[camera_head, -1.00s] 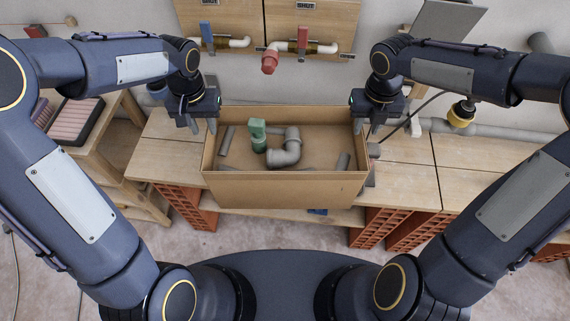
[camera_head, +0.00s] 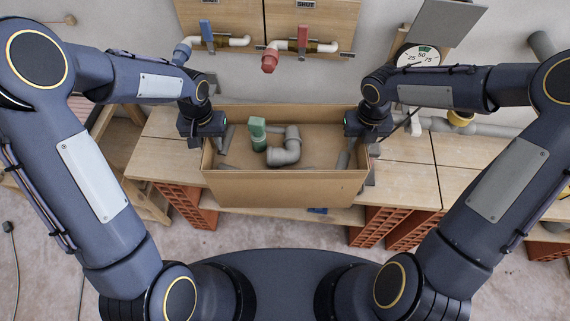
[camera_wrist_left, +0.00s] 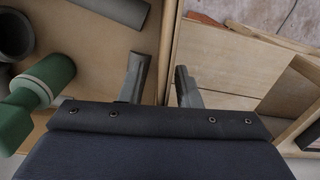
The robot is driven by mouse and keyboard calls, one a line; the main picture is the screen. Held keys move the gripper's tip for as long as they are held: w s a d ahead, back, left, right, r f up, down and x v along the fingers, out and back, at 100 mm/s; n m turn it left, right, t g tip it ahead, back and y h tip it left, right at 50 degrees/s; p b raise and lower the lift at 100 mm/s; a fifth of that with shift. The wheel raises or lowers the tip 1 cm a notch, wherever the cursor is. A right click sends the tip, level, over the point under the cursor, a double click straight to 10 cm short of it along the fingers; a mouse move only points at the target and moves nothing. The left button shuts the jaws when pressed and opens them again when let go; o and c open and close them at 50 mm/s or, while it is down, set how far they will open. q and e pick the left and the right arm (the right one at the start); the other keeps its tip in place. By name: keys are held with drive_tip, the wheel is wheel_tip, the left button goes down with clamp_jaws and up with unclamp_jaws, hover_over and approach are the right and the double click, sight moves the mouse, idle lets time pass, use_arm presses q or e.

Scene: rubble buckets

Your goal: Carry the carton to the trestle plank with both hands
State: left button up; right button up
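The open carton (camera_head: 285,188) stands on a wooden worktop (camera_head: 150,157) borne by red hollow bricks. It holds a grey pipe elbow (camera_head: 285,152), a green fitting (camera_head: 257,132) and several grey pieces. My left gripper (camera_head: 208,144) is at the carton's left wall. In the left wrist view its fingers (camera_wrist_left: 160,75) are apart, one inside and one outside the carton wall (camera_wrist_left: 170,35), with gaps showing. My right gripper (camera_head: 359,155) is at the right wall, its fingers apart on either side of the wall. I cannot tell which surface is the trestle plank.
Behind the carton, a wall panel (camera_head: 310,15) carries pipes with a blue valve handle (camera_head: 206,33) and a red one (camera_head: 303,38). A gauge (camera_head: 418,55) and a grey pipe (camera_head: 490,131) are at the right. The worktop right of the carton (camera_head: 405,185) is mostly clear.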

use_arm(q)
drive_tip(key=shift+f, duration=0.1)
use_arm(e)
drive_tip(key=shift+f, duration=0.1)
use_arm(q)
clamp_jaws()
use_arm(e)
clamp_jaws()
idle(1.1)
